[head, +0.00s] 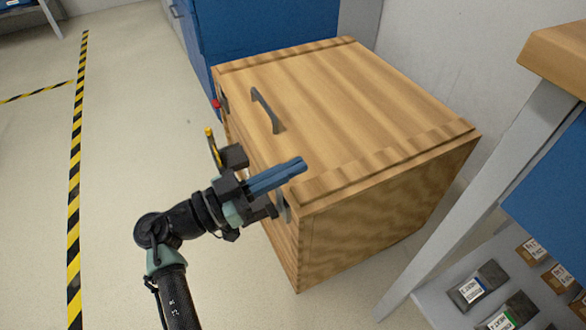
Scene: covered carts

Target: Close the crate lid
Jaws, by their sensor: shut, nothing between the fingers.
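The wooden crate (370,215) stands on the floor in the middle of the head view. Its wooden lid (350,105) lies flat across the top, with no gap that I can see. A dark handle (267,110) is on the lid near its left edge. My gripper (301,163) is shut and empty, its blue fingers together. In the picture it overlaps the lid's front left corner; I cannot tell whether it touches the lid. My gripper and wrist hide part of the crate's left side, where a metal latch partly shows.
A blue cabinet (265,35) stands behind the crate against the wall. At right, a workbench (560,50) with a grey leg and a lower shelf of small boxes (478,285) is close to the crate. The floor at left is clear, with striped tape (75,170).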

